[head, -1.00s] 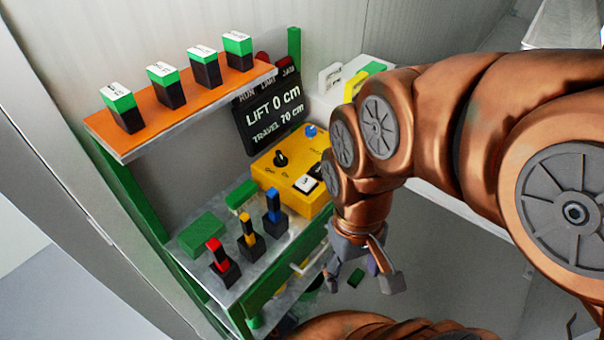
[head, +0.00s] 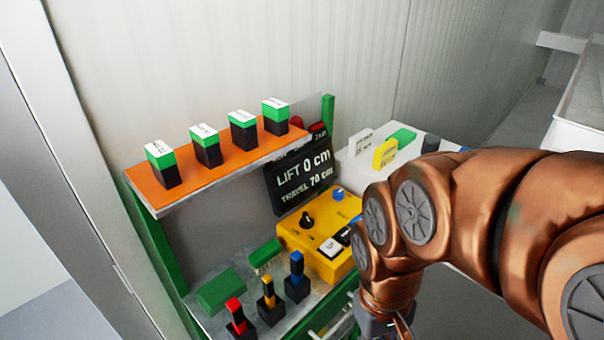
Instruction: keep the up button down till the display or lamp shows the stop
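The yellow control box (head: 318,238) stands on the grey bench in the head view. It carries a black knob (head: 307,219), a blue knob (head: 338,194), a white button (head: 329,247) and a dark button partly covered by my arm. I cannot read the button labels. The black display (head: 302,177) behind the box reads LIFT 0 cm and TRAVEL 70 cm. Lamps (head: 318,129) sit above it; I cannot tell whether one is lit. My gripper (head: 395,332) is at the bottom edge, right of and in front of the box, with its fingertips mostly cut off.
An orange shelf (head: 192,188) with several green-and-black blocks overhangs the bench. A white table (head: 352,168) with small blocks lies behind my arm.

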